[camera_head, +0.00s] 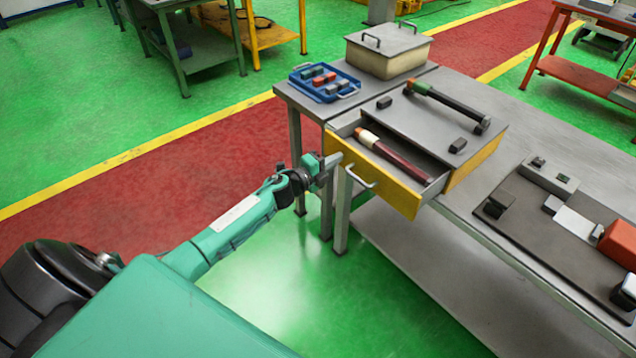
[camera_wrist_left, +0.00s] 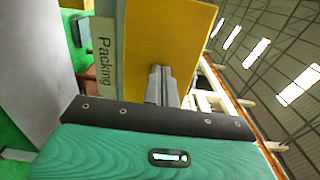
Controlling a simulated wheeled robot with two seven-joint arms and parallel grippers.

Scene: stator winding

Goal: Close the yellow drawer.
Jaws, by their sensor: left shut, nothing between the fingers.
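The yellow drawer (camera_head: 397,189) stands pulled out from its grey-topped cabinet on the table. A dark red tool with a white and orange end (camera_head: 390,152) lies inside it. A metal handle (camera_head: 356,177) is on the drawer's yellow front. My left gripper (camera_head: 335,160) is shut and empty at the left end of the drawer front, close to the handle; I cannot tell whether it touches. In the left wrist view, the shut fingers (camera_wrist_left: 158,85) show in front of the yellow panel (camera_wrist_left: 172,35), with a "Packing" label beside it. My right gripper is not in view.
A hammer-like tool (camera_head: 447,105) and small dark blocks lie on the cabinet top. A blue tray (camera_head: 325,82) and a lidded beige box (camera_head: 388,55) stand behind. A dark board (camera_head: 545,228) with several parts lies at right. Open floor lies left of the table.

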